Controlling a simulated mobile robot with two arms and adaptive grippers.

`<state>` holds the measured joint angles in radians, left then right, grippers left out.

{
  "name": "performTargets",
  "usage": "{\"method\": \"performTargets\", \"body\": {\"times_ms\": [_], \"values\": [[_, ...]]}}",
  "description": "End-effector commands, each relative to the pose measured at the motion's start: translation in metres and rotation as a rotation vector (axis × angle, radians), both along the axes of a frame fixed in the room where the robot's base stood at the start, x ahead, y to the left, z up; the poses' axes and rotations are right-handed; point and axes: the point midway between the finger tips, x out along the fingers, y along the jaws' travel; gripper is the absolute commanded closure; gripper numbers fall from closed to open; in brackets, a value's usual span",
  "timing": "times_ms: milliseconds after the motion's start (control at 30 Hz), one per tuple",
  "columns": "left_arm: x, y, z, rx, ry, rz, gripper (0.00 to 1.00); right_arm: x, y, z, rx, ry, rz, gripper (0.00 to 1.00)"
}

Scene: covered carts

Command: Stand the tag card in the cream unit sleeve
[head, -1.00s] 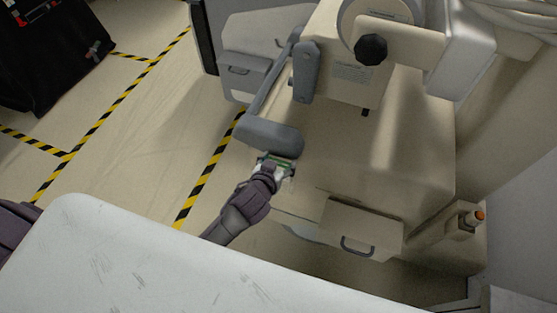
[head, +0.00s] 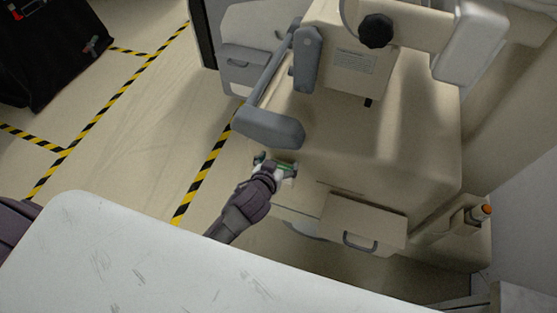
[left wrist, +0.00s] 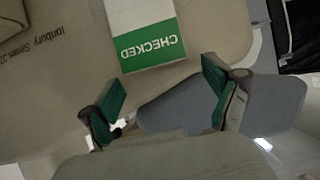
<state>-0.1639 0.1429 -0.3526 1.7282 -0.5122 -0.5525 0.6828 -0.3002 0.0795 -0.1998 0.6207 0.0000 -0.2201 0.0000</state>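The tag card (left wrist: 150,35) is white with a green band reading CHECKED, upside down in the left wrist view. A bit of its green (head: 285,166) shows at the gripper in the head view. My left gripper (head: 276,160) is beside the cream unit (head: 400,150), under its grey padded arm. In the left wrist view the green-padded fingers (left wrist: 163,78) are spread wide, with the card's green edge just beyond the tips and nothing gripped. The card's far end is cut off. I cannot make out the sleeve. My right gripper is not in view.
The grey pad (head: 268,128) hangs close to my left gripper. A drawer with a dark handle (head: 360,240) is to its right. A scratched white top (head: 150,255) fills the lower left. Open floor with striped tape (head: 205,165) lies left of the unit.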

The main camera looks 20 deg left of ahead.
Motion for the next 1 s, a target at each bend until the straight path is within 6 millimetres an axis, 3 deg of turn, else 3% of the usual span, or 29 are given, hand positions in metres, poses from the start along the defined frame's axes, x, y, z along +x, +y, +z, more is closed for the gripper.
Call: {"method": "performTargets", "body": {"times_ms": [467,1000], "values": [[-0.007,0.0,0.003,-0.001,0.0,0.0,0.0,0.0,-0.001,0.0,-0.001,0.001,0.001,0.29],[-0.095,0.003,0.051,-0.001,0.001,0.0,0.0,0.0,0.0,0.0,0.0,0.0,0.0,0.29]]}}
